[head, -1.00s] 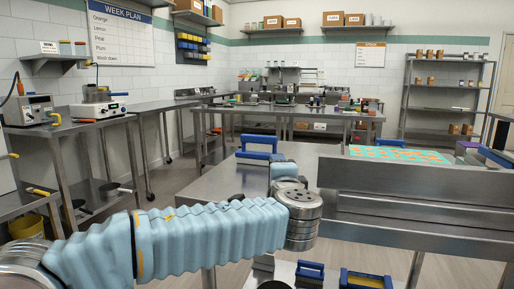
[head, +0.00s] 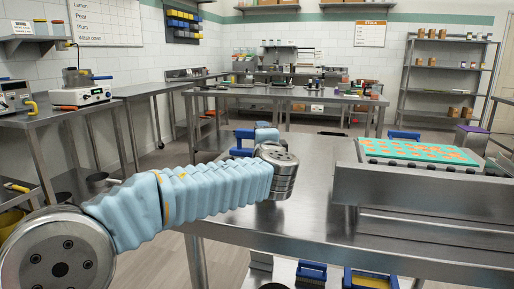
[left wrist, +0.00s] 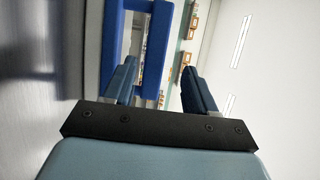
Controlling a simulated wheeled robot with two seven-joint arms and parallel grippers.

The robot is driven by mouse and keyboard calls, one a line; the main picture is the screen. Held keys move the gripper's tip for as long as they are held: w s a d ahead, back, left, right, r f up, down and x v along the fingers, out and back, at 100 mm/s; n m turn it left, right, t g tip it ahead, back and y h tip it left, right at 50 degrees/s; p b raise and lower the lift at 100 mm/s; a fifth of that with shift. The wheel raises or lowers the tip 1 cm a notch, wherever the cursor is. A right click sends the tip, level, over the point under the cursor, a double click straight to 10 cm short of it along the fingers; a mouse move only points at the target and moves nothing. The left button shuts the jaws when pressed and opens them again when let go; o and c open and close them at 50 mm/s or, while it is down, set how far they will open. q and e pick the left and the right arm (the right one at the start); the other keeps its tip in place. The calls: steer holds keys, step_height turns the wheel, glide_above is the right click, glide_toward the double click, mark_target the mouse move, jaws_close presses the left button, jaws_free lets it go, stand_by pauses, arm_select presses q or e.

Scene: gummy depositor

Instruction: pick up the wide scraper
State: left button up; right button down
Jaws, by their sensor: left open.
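A blue-handled tool (head: 242,138), which looks like the wide scraper, stands at the far edge of the steel table. My left arm partly covers it in the head view. In the left wrist view its blue handle (left wrist: 158,42) shows as an upright frame just beyond and between my fingers. My left gripper (left wrist: 160,70) is open, with clear space between its two dark blue fingers. I cannot tell whether a finger touches the handle. My right gripper is not in view.
A teal and orange gummy tray (head: 420,152) sits on a steel machine (head: 430,200) at the right. Another blue handle (head: 403,136) stands behind it. Blue-edged items (head: 312,272) lie below the table. The tabletop (head: 310,190) between arm and machine is clear.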

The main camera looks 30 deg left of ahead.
arm_select(q)
steer(key=x, duration=0.1)
steer(key=p+x, duration=0.1)
steer(key=x, duration=0.1)
steer(key=p+x, duration=0.1)
steer(key=x, duration=0.1)
steer(key=shift+s+a+f, duration=0.15)
steer(key=shift+a+f, duration=0.15)
steer(key=shift+a, duration=0.1)
jaws_close()
